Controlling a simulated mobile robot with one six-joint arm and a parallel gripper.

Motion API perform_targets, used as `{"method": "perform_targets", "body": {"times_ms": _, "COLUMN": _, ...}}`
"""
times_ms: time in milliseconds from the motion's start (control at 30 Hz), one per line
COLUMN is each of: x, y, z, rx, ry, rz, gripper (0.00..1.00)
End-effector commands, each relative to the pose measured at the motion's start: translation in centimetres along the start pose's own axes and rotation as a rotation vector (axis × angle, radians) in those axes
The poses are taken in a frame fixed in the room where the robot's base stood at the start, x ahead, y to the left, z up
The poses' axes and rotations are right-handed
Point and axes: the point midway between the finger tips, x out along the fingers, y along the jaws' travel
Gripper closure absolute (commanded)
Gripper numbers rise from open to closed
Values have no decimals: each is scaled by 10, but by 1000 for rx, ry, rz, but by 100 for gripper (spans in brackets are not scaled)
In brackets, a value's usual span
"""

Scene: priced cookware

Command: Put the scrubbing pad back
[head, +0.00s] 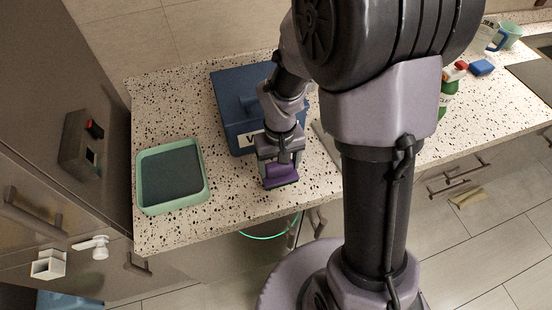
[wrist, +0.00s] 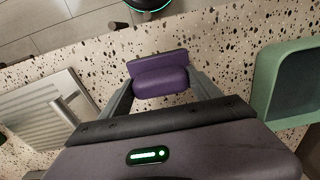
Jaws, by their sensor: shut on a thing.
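My gripper (head: 282,160) is over the front part of the speckled counter, just in front of a blue box. It is shut on a purple pad-like thing (head: 281,175), which I take to be the scrubbing pad. In the wrist view the purple pad (wrist: 158,76) sits between the two grey fingers, a rounded block with a flatter purple piece beyond it. I cannot tell whether it touches the counter. A green tray (head: 206,187) with a dark, empty-looking floor lies to the left; its rim also shows in the wrist view (wrist: 262,80).
The blue box (head: 231,108) with a partly hidden white label stands behind my gripper. A pale ridged board (wrist: 38,112) lies beside it. A green-and-white bottle (head: 449,92) and a blue block (head: 481,67) stand far right. Counter between tray and gripper is clear.

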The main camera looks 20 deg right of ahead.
Motion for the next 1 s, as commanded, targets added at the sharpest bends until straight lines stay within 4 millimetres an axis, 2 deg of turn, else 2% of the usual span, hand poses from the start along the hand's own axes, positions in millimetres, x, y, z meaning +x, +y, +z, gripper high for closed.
{"method": "perform_targets", "body": {"times_ms": 33, "x": 17, "y": 0, "z": 2, "rx": 0, "ry": -5, "rz": 0, "gripper": 65}}
{"method": "perform_targets", "body": {"times_ms": 100, "x": 29, "y": -1, "z": 2, "rx": 0, "ry": -4, "rz": 0, "gripper": 65}}
{"method": "perform_targets", "body": {"times_ms": 467, "x": 32, "y": -1, "z": 2, "rx": 0, "ry": -2, "rz": 0, "gripper": 65}}
{"method": "perform_targets", "body": {"times_ms": 500, "x": 32, "y": -1, "z": 2, "rx": 0, "ry": -2, "rz": 0, "gripper": 22}}
{"method": "perform_targets", "body": {"times_ms": 600, "x": 31, "y": -1, "z": 2, "rx": 0, "ry": -2, "rz": 0, "gripper": 6}}
{"method": "perform_targets", "body": {"times_ms": 867, "x": 30, "y": -1, "z": 2, "rx": 0, "ry": -2, "rz": 0, "gripper": 6}}
{"method": "perform_targets", "body": {"times_ms": 1000, "x": 11, "y": -1, "z": 1, "rx": 0, "ry": 0, "rz": 0, "gripper": 6}}
